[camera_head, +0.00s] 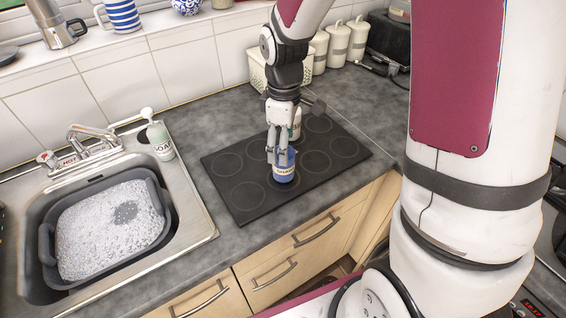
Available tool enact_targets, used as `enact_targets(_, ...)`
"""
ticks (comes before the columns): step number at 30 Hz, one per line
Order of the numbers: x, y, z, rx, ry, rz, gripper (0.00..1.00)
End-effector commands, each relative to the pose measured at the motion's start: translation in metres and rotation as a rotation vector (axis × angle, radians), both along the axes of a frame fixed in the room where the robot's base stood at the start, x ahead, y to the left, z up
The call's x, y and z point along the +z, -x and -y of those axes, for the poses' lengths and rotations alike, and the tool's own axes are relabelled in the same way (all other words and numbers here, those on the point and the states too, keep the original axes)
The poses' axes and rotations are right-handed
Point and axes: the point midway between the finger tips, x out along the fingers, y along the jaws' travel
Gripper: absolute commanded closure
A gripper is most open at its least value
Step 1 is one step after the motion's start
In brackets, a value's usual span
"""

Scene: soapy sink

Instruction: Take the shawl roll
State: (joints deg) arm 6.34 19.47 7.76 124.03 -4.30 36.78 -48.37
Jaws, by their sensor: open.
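A blue roll-like item (285,169) with a pale label band stands upright on the black hob; the lettering is too small to read surely, but it may be the shawl roll. My gripper (277,157) points down at its upper part, with the fingers open at its top and left side. I cannot tell whether they touch it. The fingers hide part of its top. A white item (297,124) shows partly behind my gripper.
The hob (228,181) has free room around the blue item. A sink with a grey basin (46,244) of suds and a soap bottle (160,141) are at left. A cream basket (257,74) and white canisters (338,44) stand along the back wall.

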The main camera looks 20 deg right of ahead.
Motion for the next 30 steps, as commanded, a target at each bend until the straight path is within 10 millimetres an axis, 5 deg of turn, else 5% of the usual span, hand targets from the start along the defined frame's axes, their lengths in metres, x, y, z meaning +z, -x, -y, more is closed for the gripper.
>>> enact_targets(16, -0.055, 0.005, -0.002, 0.001, 0.000, -0.003, 0.31)
enact_targets(26, -0.060, 0.004, -0.002, 0.000, 0.001, 0.001, 0.31)
enact_targets(30, -0.060, 0.004, -0.002, 0.000, 0.001, 0.001, 0.63)
